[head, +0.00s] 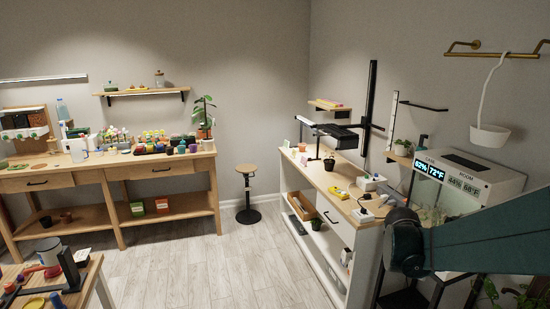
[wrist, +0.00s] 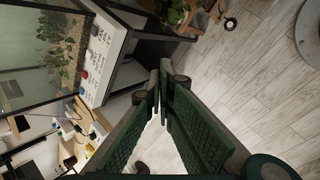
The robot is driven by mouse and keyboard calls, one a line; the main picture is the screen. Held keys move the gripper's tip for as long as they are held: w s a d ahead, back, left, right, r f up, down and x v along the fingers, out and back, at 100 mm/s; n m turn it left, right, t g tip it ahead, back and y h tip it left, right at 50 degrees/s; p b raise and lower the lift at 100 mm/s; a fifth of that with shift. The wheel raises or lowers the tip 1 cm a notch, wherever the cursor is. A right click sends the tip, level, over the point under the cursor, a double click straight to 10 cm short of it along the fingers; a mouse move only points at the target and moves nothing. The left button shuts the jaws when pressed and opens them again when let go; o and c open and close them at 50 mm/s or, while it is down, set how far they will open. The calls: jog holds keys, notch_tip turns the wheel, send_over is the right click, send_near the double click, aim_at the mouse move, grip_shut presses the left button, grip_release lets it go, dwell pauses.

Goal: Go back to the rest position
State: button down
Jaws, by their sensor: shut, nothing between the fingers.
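My gripper (wrist: 162,82) shows in the wrist view. Its two dark green, ridged fingers come up from the bottom edge and meet at their tips near the middle. It is shut with nothing between the fingertips, held in the air above the pale plank floor. In the head view a dark teal part of my arm reaches in from the right edge, in front of the terrarium. I cannot make out the fingers there.
The terrarium (wrist: 45,45) and its white control panel (wrist: 105,45) stand at upper left in the wrist view. A white-sided workbench (head: 322,185) stands left of my arm in the head view. A stool (head: 247,190) stands beyond clear floor (head: 220,265).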

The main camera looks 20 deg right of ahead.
jog(key=s+a+r+m+t+y, duration=0.1)
jog(key=s+a+r+m+y, duration=0.1)
jog(key=a, duration=1.2)
jog(key=s+a+r+m+t+y, duration=0.2)
jog(key=s+a+r, duration=0.1)
jog(key=a, duration=1.1)
jog(key=s+a+r+m+t+y, duration=0.1)
jog(key=s+a+r+t+y, duration=0.1)
jog(key=a, duration=1.2)
jog(key=shift+s+r+m, duration=0.35)
jog(key=shift+r+m, duration=0.05)
jog(key=shift+r, duration=0.05)
